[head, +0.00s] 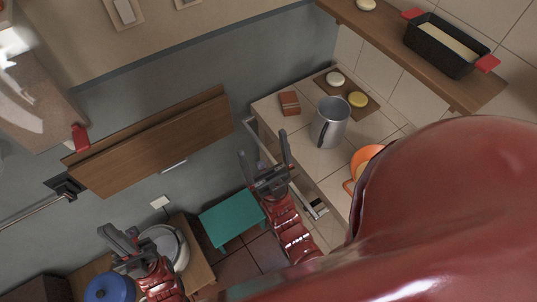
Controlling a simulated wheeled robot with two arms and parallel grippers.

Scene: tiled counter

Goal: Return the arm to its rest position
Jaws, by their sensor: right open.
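My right gripper (264,152) is in the middle of the head view, beside the left edge of the tiled counter (298,142). Its two dark fingers are spread with nothing between them. My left gripper (117,238) is at the lower left, beside a pale round pot (181,250). Its dark fingers overlap in this view, so I cannot tell how far apart they are, and no object shows in them. Red arm links run down from both grippers. A large glossy red part, probably mine, hides the lower right of the view.
A metal pitcher (329,123), a small reddish box (290,103) and an orange dish (362,161), partly hidden, stand on the counter. A black loaf pan (441,49) sits on a shelf (386,36). A blue lid (108,289) is lower left.

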